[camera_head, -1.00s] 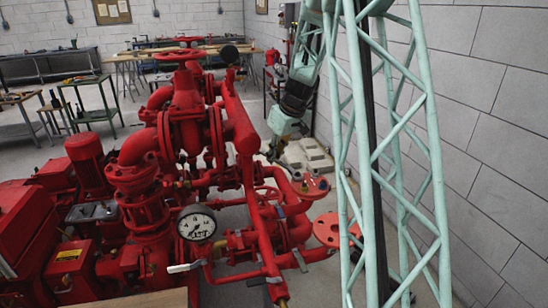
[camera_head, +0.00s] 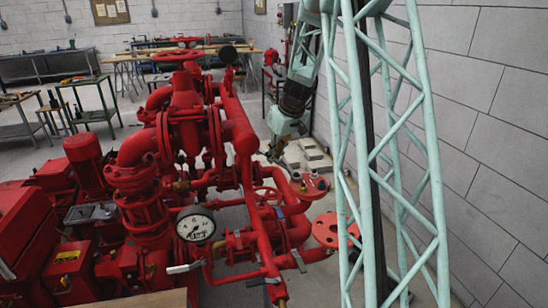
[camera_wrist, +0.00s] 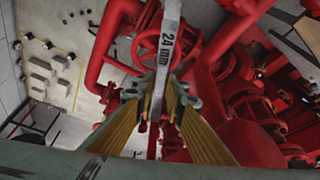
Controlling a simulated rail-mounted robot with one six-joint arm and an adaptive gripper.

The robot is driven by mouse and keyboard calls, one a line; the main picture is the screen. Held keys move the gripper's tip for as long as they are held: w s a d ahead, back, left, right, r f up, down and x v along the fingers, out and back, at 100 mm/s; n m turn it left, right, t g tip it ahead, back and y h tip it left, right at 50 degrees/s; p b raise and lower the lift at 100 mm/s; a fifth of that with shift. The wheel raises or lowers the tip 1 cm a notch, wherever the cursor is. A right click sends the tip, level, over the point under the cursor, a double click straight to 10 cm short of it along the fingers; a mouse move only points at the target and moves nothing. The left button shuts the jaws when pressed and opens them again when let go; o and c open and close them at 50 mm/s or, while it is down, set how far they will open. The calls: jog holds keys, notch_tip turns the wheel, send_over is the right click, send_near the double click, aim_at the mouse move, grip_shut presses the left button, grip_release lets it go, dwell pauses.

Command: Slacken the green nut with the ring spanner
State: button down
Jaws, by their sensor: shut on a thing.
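My gripper (camera_wrist: 163,98) shows in the wrist view with its two yellow-sided fingers closed on the ring spanner (camera_wrist: 168,42). The spanner is a flat grey bar marked "24 mm". It runs up from between the fingertips and out of the top edge of the wrist view, so its far end is out of sight. In the head view my gripper is small and dark and partly lost beside the red pipework, so the spanner cannot be made out there. I cannot pick out the green nut for certain in either view.
The red pumpset fills the middle, with a pressure gauge (camera_head: 196,224), a handwheel (camera_wrist: 158,48) and a flange with small coloured parts (camera_head: 312,186). Pale blocks (camera_head: 307,155) lie on the floor beyond it. A block wall (camera_head: 480,130) stands close on the right. Workbenches (camera_head: 90,110) stand behind.

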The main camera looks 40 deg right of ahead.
jog(key=shift+r, duration=0.15)
jog(key=shift+r+p, duration=1.1)
jog(key=shift+r, duration=1.15)
jog(key=shift+r, duration=0.15)
jog(key=shift+d+f+m+b, duration=0.2)
jog(key=shift+f+b, duration=0.05)
jog(key=shift+f, duration=0.35)
jog(key=shift+d+f+m+b, duration=0.2)
jog(key=shift+f+b, duration=0.05)
jog(key=shift+f, duration=0.35)
jog(key=shift+f+b, duration=0.75)
jog(key=shift+f, duration=0.6)
dwell(0.4)
jog(key=shift+a, duration=0.2)
dwell(0.5)
